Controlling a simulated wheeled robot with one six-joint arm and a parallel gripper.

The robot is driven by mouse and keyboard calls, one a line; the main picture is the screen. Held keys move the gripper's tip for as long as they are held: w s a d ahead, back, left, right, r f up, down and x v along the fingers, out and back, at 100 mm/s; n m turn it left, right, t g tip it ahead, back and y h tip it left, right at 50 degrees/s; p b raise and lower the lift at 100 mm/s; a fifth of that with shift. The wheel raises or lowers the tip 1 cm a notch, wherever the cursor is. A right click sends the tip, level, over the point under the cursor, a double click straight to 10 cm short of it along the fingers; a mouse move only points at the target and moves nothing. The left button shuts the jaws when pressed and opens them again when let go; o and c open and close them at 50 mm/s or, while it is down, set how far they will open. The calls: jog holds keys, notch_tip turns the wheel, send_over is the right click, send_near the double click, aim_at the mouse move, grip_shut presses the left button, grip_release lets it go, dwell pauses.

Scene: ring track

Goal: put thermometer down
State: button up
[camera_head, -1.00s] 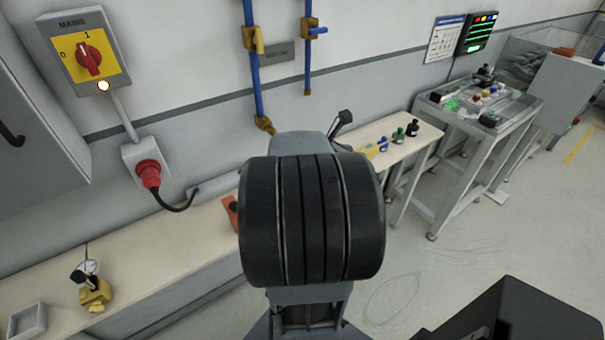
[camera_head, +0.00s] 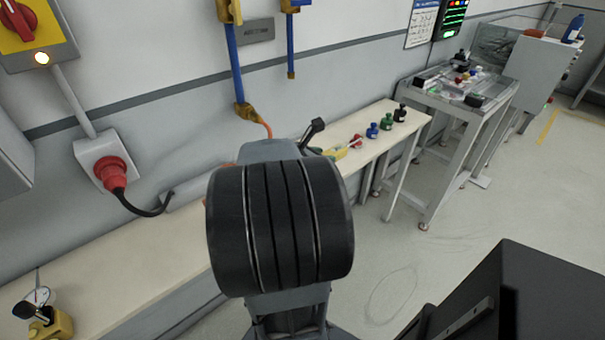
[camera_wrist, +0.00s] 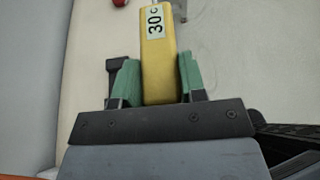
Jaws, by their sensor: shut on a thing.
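The thermometer (camera_wrist: 158,70) is a yellow handle with a "30 C" display and a thin probe pointing away at the top of the wrist view. My gripper (camera_wrist: 160,82) is shut on it, one green fingertip on each side. In the head view the yellow thermometer (camera_head: 340,153) shows small beyond my arm, over the far part of the pale bench (camera_head: 372,150). My arm hides most of the gripper there. I cannot tell whether the thermometer touches the bench.
Red (camera_head: 357,141), blue (camera_head: 373,131), green (camera_head: 387,122) and black (camera_head: 400,113) bottles stand in a row on the bench. A dial gauge on a yellow base (camera_head: 40,318) stands at the near left. A metal table (camera_head: 465,95) with small parts stands beyond the bench.

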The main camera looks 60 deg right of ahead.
jog(key=w+d+f, duration=0.2)
jog(key=w, duration=0.1)
jog(key=w+d+f, duration=0.2)
jog(key=w+f, duration=0.1)
jog(key=w, duration=0.1)
jog(key=w+d+f+b, duration=0.1)
jog(key=w+d+f, duration=0.1)
jog(key=w+f, duration=0.1)
jog(key=shift+w+f, duration=0.15)
jog(key=shift+f, duration=0.05)
jog(key=shift+w+d+f, duration=0.3)
jog(key=shift+w+f, duration=0.15)
jog(key=shift+f, duration=1.65)
jog(key=shift+b, duration=0.3)
jog(key=shift+f, duration=0.15)
jog(key=o, duration=1)
